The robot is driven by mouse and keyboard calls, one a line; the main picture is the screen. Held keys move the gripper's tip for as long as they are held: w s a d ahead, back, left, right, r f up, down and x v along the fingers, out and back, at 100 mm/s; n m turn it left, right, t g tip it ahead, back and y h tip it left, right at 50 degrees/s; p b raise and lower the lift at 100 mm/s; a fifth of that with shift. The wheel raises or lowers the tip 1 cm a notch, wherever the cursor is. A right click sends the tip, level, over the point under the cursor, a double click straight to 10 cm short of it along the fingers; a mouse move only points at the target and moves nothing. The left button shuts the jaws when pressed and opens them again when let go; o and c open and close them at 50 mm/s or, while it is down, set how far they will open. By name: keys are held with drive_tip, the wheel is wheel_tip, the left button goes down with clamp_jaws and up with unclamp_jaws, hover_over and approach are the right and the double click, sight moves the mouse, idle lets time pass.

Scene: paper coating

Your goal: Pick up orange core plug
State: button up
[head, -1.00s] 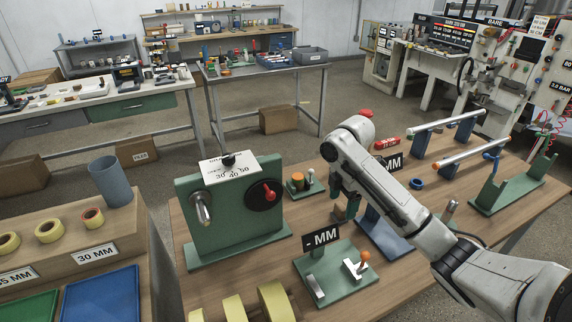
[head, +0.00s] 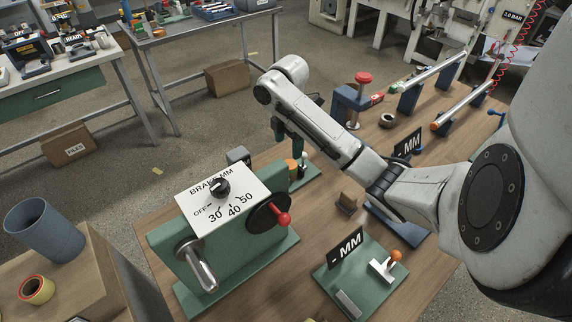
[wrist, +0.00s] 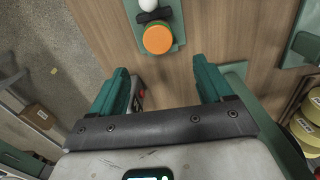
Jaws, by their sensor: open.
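The orange core plug (wrist: 158,38) shows in the wrist view as an orange round top with a dark green side, on a narrow green stand (wrist: 172,14). In the head view the plug (head: 291,165) is partly hidden behind my gripper and the brake panel. My gripper (wrist: 163,80) is open and empty, its two green fingers spread apart. In the wrist view the plug lies ahead of the fingertips, roughly centred between them and apart from both. In the head view my gripper (head: 288,138) hangs over the stand.
The green brake panel (head: 165,250) with a red-knobbed lever (head: 283,219) stands just left of the plug stand. A white ball (wrist: 149,4) stands beside the plug. A green gauge plate (head: 335,290) lies at the front. Bare wood (wrist: 225,35) lies right of the stand.

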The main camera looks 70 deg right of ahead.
drive_tip(key=b, duration=0.2)
hover_over(289, 161)
drive_tip(key=a, duration=0.2)
drive_tip(key=f, duration=0.4)
drive_tip(key=shift+s+d+f, duration=0.15)
drive_tip(key=shift+s, duration=0.05)
drive_tip(key=shift+s+d+f+p, duration=0.1)
drive_tip(key=shift+d+f+p, duration=0.05)
drive_tip(key=shift+f, duration=0.95)
drive_tip(key=shift+d+f+p, duration=0.1)
drive_tip(key=shift+f+p, duration=0.05)
drive_tip(key=shift+f, duration=0.9)
drive_tip(key=shift+c, duration=0.4)
drive_tip(key=c, duration=1)
